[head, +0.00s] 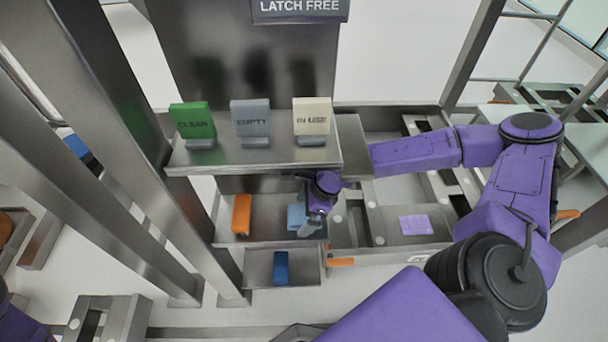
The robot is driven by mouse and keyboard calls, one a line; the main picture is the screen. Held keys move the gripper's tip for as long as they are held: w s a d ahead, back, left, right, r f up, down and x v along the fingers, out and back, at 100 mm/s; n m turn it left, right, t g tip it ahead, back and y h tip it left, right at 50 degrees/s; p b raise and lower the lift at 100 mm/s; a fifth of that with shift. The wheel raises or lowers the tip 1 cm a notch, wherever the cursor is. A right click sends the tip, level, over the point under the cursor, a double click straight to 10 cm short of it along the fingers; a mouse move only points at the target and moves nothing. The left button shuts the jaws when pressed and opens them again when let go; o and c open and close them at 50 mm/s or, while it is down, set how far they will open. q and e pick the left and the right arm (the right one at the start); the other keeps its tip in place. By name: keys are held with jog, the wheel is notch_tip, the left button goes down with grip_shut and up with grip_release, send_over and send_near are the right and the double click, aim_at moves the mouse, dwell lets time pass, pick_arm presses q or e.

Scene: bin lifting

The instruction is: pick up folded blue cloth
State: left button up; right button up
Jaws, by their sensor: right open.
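A light blue piece (296,216), which looks like the folded blue cloth, lies on the middle metal shelf, partly hidden by my right gripper (310,226). The right gripper is open, pointing down at the right side of this piece. Whether its fingers touch the cloth I cannot tell. Only a bit of my purple left arm shows at the lower left edge; its gripper is out of view.
An orange block (241,214) stands left on the same shelf. A dark blue block (281,268) stands on the lower shelf. Above, the top shelf (250,158) carries green, grey and cream signs. A checked lilac pad (415,225) lies to the right.

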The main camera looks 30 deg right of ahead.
jog(key=shift+f, duration=0.15)
dwell(0.4)
jog(key=c, duration=1.1)
